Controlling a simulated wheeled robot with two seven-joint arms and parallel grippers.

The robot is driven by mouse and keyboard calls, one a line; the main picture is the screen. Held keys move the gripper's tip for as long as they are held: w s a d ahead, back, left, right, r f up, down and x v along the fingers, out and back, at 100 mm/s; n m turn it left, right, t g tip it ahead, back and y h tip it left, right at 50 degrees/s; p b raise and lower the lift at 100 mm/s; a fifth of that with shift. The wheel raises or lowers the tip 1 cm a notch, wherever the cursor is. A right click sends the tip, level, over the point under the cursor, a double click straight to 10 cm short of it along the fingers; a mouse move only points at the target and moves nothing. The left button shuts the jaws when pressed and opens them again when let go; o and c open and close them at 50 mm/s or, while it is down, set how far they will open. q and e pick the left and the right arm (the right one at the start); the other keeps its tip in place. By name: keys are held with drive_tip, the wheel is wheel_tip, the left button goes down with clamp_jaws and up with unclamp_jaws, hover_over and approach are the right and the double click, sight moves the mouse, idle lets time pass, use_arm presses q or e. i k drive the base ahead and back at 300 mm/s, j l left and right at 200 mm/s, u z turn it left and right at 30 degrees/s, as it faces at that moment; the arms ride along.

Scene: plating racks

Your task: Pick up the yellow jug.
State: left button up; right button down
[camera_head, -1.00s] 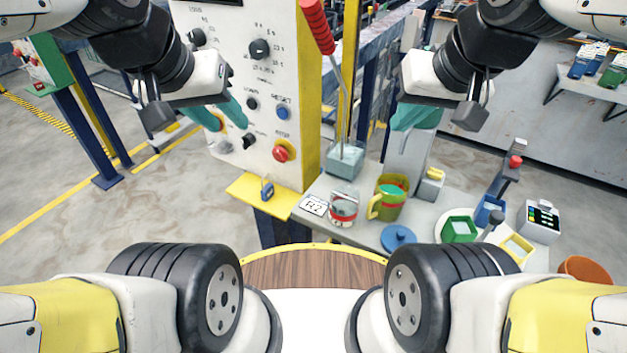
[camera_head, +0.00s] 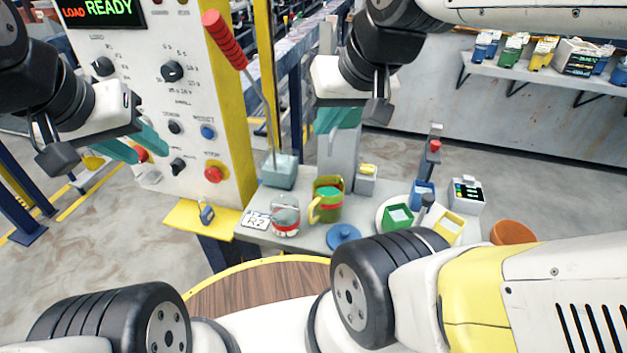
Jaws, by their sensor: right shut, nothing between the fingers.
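The yellow jug (camera_head: 327,212) is olive-yellow with a red band, a teal inside and a handle on its left. It stands upright on the grey table, right of a clear jar with a red band (camera_head: 285,222). My right gripper (camera_head: 336,120) is above and behind the jug in the picture, shut and empty, not touching it.
The grey table (camera_head: 300,236) also holds a blue lid (camera_head: 343,235), a green box (camera_head: 398,217), a yellow tray (camera_head: 447,227) and a lever with a red handle (camera_head: 225,40). An orange pot (camera_head: 514,232) is at the right. The control panel (camera_head: 150,60) stands at the left.

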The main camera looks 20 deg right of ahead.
sight(327, 205)
drive_tip(key=z, duration=1.25)
drive_tip(key=j+z, duration=0.1)
drive_tip(key=z, duration=0.85)
drive_tip(key=k+z, duration=0.1)
drive_tip(key=z, duration=0.4)
drive_tip(key=k+j+z, duration=0.1)
drive_tip(key=z, duration=0.35)
drive_tip(key=k+j+z, duration=0.1)
drive_tip(key=k, duration=1.05)
